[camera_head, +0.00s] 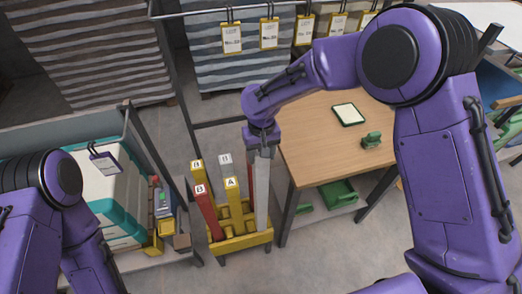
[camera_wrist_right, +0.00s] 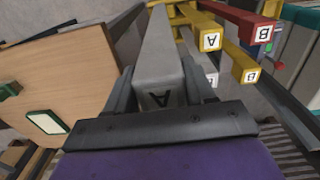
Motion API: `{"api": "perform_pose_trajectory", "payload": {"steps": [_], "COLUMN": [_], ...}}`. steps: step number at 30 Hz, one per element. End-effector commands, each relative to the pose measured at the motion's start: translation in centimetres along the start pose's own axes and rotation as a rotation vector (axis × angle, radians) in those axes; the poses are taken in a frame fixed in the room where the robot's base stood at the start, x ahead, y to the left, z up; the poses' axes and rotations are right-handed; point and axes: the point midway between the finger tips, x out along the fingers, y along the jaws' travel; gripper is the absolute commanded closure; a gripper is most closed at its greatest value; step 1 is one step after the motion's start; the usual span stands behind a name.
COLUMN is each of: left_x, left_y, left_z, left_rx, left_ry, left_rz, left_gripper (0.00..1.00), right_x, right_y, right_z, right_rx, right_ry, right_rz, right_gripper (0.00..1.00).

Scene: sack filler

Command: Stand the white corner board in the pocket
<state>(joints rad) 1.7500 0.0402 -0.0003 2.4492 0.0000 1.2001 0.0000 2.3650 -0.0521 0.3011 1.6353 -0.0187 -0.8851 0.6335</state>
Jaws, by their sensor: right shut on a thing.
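My right gripper (camera_head: 262,148) is shut on the upper end of a white corner board (camera_head: 262,195), which hangs upright below it. In the right wrist view the white board (camera_wrist_right: 160,55) runs away from the jaws, with an A on its near end. Its lower end meets the right side of the yellow rack (camera_head: 240,243); I cannot tell whether it is inside a pocket or just above. The rack holds a red B board (camera_head: 205,210), a yellow A board (camera_head: 234,205), a yellow B board (camera_head: 197,172) and a white B board (camera_head: 226,172). My left gripper is out of view.
A wooden table (camera_head: 310,150) stands close right of the rack, with a green-edged pad (camera_head: 348,114) and a green tool (camera_head: 371,141) on it. A cart with white and teal sacks (camera_head: 105,195) stands at left. Grey floor (camera_head: 240,275) lies clear in front.

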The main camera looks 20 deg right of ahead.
Motion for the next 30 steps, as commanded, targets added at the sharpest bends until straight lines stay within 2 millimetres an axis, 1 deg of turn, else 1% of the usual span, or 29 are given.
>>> {"api": "perform_pose_trajectory", "payload": {"steps": [1, 14, 15, 16, 30], "left_x": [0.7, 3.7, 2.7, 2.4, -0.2], "left_y": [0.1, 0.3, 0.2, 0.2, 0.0], "left_z": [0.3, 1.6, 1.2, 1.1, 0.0], "left_rx": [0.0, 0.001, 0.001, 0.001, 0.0], "left_ry": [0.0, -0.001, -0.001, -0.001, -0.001], "left_rz": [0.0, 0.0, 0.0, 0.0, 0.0], "left_gripper": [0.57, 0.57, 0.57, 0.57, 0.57], "right_x": [0.3, 0.3, -0.4, -0.5, -0.3], "right_y": [0.2, 0.1, 0.1, 0.1, 0.0], "right_z": [0.8, 6.9, 7.5, 8.0, 14.4], "right_rx": [0.003, 0.001, 0.001, 0.0, -0.001], "right_ry": [0.001, 0.002, 0.001, 0.0, 0.0], "right_rz": [0.0, -0.001, 0.001, 0.001, 0.001], "right_gripper": [1.0, 1.0, 1.0, 1.0, 1.0]}}
